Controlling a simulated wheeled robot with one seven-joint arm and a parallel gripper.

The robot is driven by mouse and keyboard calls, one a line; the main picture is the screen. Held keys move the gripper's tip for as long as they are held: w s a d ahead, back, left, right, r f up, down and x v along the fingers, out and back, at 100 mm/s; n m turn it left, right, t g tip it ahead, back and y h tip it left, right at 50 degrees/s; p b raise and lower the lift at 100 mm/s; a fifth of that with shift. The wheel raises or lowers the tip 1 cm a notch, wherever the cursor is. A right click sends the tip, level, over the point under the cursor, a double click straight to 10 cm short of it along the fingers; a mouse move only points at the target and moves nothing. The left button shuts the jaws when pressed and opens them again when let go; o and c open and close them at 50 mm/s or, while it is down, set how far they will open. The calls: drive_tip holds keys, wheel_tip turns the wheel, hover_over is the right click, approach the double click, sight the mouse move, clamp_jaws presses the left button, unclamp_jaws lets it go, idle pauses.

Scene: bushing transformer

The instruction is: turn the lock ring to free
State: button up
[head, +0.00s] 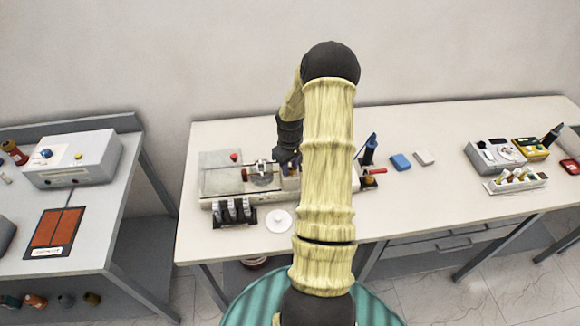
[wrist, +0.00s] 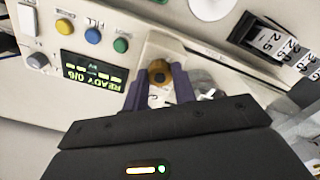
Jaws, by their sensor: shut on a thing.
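In the wrist view my gripper (wrist: 159,78) has its two purple fingers on either side of a small brown-gold round part with a dark centre, which I take to be the lock ring (wrist: 158,70). The fingers are closed on it. The ring sits on a pale block of the bench machine (wrist: 90,108). Its marks and turn angle cannot be read. In the head view my gripper (head: 290,160) is over the machine (head: 220,180), largely hidden by my arm; the ring itself cannot be made out there.
A green display (wrist: 90,72) reading "READY 0/6" and coloured buttons (wrist: 92,36) are left of the fingers. Dark clips with number tags (wrist: 285,42) are at right. In the head view, a white disc (head: 278,221) lies in front; blue (head: 400,162) and white blocks lie right.

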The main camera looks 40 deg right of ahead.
sight(290, 169)
drive_tip(key=shift+w+r+n, duration=0.15)
drive_tip(key=shift+n, duration=1.05)
drive_tip(key=o, duration=1)
wheel_tip(290, 169, up, 17)
drive_tip(key=b, duration=0.4)
drive_tip(key=shift+r, duration=0.15)
